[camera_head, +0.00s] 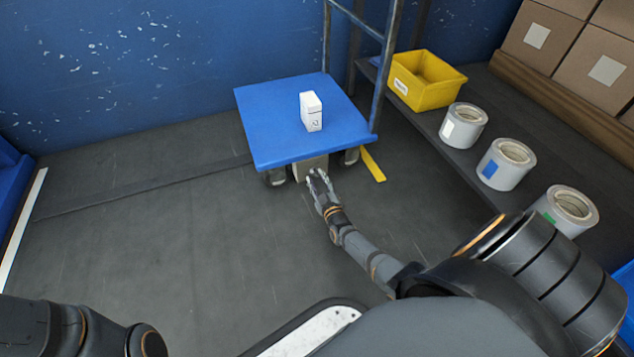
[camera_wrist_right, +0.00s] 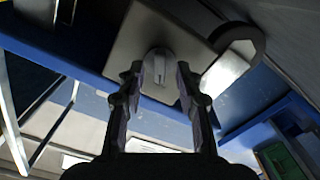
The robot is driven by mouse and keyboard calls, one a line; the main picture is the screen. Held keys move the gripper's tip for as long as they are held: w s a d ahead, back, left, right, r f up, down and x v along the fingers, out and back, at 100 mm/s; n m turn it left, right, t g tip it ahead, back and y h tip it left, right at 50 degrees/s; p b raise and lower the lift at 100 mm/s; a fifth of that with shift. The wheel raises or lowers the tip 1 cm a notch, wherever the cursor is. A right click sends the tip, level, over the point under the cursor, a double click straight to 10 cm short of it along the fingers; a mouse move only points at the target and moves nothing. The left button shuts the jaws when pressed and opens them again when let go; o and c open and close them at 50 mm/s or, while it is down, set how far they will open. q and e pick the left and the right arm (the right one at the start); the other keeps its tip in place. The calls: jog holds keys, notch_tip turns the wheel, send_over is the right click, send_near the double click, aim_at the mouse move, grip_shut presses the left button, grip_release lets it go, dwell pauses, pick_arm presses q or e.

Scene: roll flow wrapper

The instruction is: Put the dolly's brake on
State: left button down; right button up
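The dolly (camera_head: 275,125) is a blue platform with wheels and an upright frame, standing near the blue wall. A small beige panel (camera_head: 301,170) hangs under its front edge. In the right wrist view, the panel (camera_wrist_right: 125,45) carries a round grey knob (camera_wrist_right: 158,66) with a raised ridge. My right gripper (camera_head: 319,178) is just in front of the panel. In the wrist view its fingers (camera_wrist_right: 158,88) are apart, one on each side of the knob; I cannot tell whether they touch it. My left gripper is out of view.
A white box (camera_head: 311,112) stands on the dolly. A yellow strip (camera_head: 373,166) lies on the floor to its right. A dark shelf (camera_head: 519,138) at the right bears a yellow bin (camera_head: 427,88) and tape-like rolls (camera_head: 506,165). Floor to the left is clear.

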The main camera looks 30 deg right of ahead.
jog(key=shift+w, duration=0.1)
grip_shut()
